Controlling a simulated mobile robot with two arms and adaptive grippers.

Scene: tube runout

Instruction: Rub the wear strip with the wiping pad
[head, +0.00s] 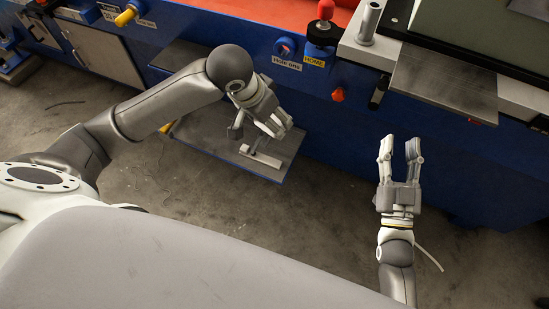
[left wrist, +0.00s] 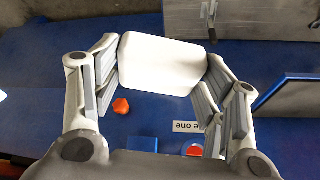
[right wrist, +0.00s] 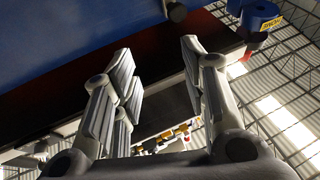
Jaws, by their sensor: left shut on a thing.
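My left gripper (head: 273,124) is over the low grey shelf at the machine's front. In the left wrist view it is shut on a white, rounded pad (left wrist: 165,64), which spans between its fingers. In the head view the gripper mostly hides the pad. A pale flat strip (head: 262,158) lies on the shelf below and beside the left gripper; I cannot tell for sure that it is the wear strip, or whether anything touches it. My right gripper (head: 400,151) is open and empty, in front of the blue machine. Its spread fingers (right wrist: 158,72) show in the right wrist view.
The grey shelf (head: 215,140) juts out from the blue machine front (head: 340,130). Knobs and labels line its upper edge, including a red-topped knob (head: 325,12) and a yellow handle (head: 127,16). A metal plate (head: 445,85) overhangs at right. Concrete floor around the right arm is clear.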

